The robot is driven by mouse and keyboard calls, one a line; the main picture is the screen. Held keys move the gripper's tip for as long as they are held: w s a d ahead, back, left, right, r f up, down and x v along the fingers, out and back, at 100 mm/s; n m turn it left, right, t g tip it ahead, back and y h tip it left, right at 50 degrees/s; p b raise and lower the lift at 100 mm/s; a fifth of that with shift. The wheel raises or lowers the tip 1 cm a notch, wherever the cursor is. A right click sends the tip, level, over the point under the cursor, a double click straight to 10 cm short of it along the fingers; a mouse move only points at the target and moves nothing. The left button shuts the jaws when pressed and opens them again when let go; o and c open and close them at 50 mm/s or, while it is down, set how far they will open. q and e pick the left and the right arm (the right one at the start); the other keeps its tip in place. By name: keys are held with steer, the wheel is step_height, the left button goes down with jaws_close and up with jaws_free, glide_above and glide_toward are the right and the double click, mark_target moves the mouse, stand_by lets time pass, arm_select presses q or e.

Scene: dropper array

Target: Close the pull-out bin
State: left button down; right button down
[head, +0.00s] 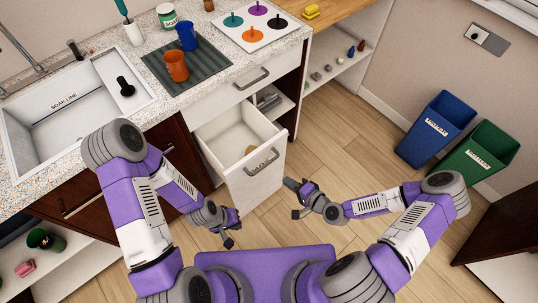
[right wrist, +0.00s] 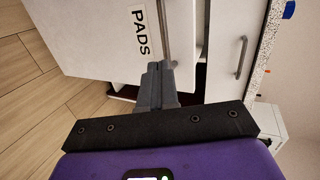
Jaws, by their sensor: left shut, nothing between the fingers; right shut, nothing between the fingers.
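The pull-out bin (head: 268,183) is a white drawer standing open from the lower cabinet, with a tan item inside at the bottom. Its front panel carries a grey bar handle (head: 262,160). The right wrist view shows the white front (right wrist: 95,40) with a PADS label and the handle (right wrist: 166,30). My right gripper (head: 292,196) is shut and empty, just right of the bin front. Its fingertips (right wrist: 158,67) appear close to the handle in the right wrist view; contact cannot be told. My left gripper (head: 231,229) is shut and empty, below and left of the bin front.
A shut drawer (head: 240,86) with a handle sits above the bin. The counter holds a sink (head: 75,115), a dark mat with cups and a dropper board (head: 255,40). Blue (head: 435,128) and green (head: 487,150) bins stand at right. Wooden floor (head: 340,150) is clear between.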

steer(key=w+d+r+m+t, duration=0.1)
steer(key=b, duration=0.2)
glide_toward(264, 151)
steer(key=shift+t, duration=0.3)
steer(key=x, duration=0.3)
steer(key=f+x, duration=0.1)
steer(key=x, duration=0.1)
steer(key=shift+s+a+f, duration=0.1)
steer(key=shift+a, duration=0.1)
steer(key=shift+w+a, duration=0.35)
steer(key=shift+w, duration=0.15)
